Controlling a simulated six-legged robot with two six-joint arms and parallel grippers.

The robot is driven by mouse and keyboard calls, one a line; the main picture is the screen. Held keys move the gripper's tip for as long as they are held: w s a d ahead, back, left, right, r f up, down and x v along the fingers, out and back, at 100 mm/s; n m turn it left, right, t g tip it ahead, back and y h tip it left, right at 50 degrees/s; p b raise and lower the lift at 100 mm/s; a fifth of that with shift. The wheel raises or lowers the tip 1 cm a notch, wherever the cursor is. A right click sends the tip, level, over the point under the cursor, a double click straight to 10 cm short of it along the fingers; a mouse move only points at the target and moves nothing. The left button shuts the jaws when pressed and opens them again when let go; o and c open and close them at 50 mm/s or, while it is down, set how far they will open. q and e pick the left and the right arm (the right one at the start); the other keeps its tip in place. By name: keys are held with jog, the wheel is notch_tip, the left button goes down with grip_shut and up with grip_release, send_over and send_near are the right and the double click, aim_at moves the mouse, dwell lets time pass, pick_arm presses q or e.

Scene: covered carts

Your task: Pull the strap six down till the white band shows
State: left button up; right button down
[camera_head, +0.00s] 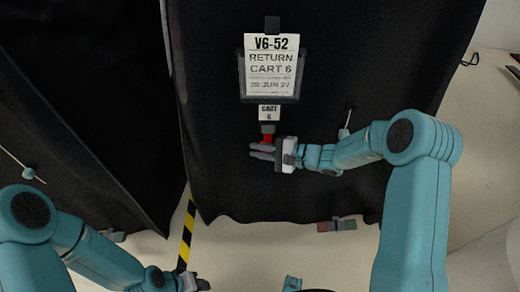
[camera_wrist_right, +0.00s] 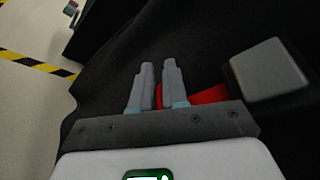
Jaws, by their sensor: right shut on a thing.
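In the right wrist view the red strap (camera_wrist_right: 207,95) shows beside and behind the two close fingers (camera_wrist_right: 158,75). No white band on the strap can be made out. My left gripper (camera_head: 202,284) is low at the bottom, away from the strap, and its fingers are too small to judge.
A framed sign (camera_head: 270,75) hangs above the tag. Another black-covered cart (camera_head: 85,90) stands at the left, with yellow-black floor tape (camera_head: 187,235) by the gap. A grey block (camera_wrist_right: 268,70) stands close to my right gripper in the wrist view. Pale floor (camera_head: 270,245) is open in front.

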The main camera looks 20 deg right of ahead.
notch_tip(320, 180, down, 11)
jog(key=b, duration=0.9)
jog(key=shift+r+b, duration=0.15)
jog(key=shift+b, duration=0.25)
jog(key=c, duration=1.2)
grip_release()
jog(key=p+v, duration=0.3)
jog(key=v, duration=1.3)
jog(key=shift+s+d+r, duration=0.1)
jog(key=shift+d, duration=0.05)
